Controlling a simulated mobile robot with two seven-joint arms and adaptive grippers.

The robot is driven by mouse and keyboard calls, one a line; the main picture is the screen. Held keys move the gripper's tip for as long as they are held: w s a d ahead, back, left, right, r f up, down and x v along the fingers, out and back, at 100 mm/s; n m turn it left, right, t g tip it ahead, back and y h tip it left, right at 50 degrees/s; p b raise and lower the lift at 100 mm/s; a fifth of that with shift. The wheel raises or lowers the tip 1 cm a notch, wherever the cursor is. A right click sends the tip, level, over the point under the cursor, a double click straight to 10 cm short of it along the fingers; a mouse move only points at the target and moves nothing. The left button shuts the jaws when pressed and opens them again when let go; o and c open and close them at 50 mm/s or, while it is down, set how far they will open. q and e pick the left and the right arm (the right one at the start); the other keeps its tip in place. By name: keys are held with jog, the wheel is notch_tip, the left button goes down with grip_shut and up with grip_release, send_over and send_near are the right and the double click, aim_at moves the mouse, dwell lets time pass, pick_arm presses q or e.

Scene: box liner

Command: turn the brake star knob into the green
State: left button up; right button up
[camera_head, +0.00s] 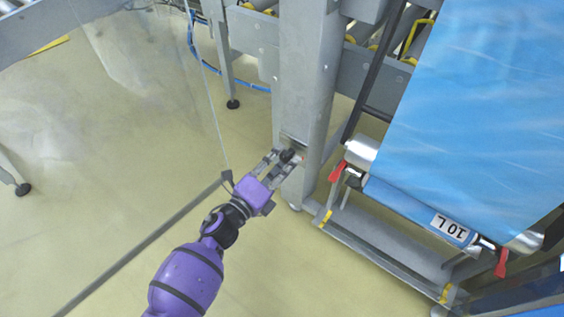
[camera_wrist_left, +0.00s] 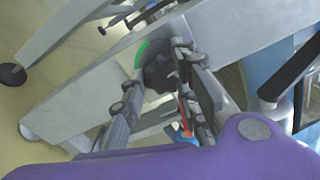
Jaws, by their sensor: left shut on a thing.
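The brake star knob (camera_wrist_left: 160,74) is dark and sits on the side of the grey machine post. In the left wrist view it lies between the two fingers of my left gripper (camera_wrist_left: 158,100). A green arc (camera_wrist_left: 141,54) shows at the upper left of the knob and a red mark (camera_wrist_left: 184,108) at its lower right. In the head view the knob (camera_head: 288,155) is small and partly covered by the fingers. My left gripper (camera_head: 285,163) is shut on it. The knob's pointer cannot be made out. My right gripper is not in view.
The grey post (camera_head: 305,75) rises behind the knob. To the right hang a blue film sheet (camera_head: 480,110) and a roller with a 10 L label (camera_head: 450,228), with red levers (camera_head: 337,171) at its ends. A transparent panel (camera_head: 130,75) stands at left.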

pick_arm(q)
jog(key=shift+s+d+f+m, duration=0.1)
jog(key=shift+s+f+m, duration=0.1)
jog(key=shift+f+m, duration=0.4)
jog(key=shift+r+m, duration=0.15)
jog(key=shift+m, duration=0.15)
jog(key=o, duration=1)
jog(key=shift+o, duration=0.2)
jog(key=shift+w, duration=0.1)
jog(key=shift+r, duration=0.15)
jog(key=v, duration=1.2)
jog(key=shift+r, duration=0.15)
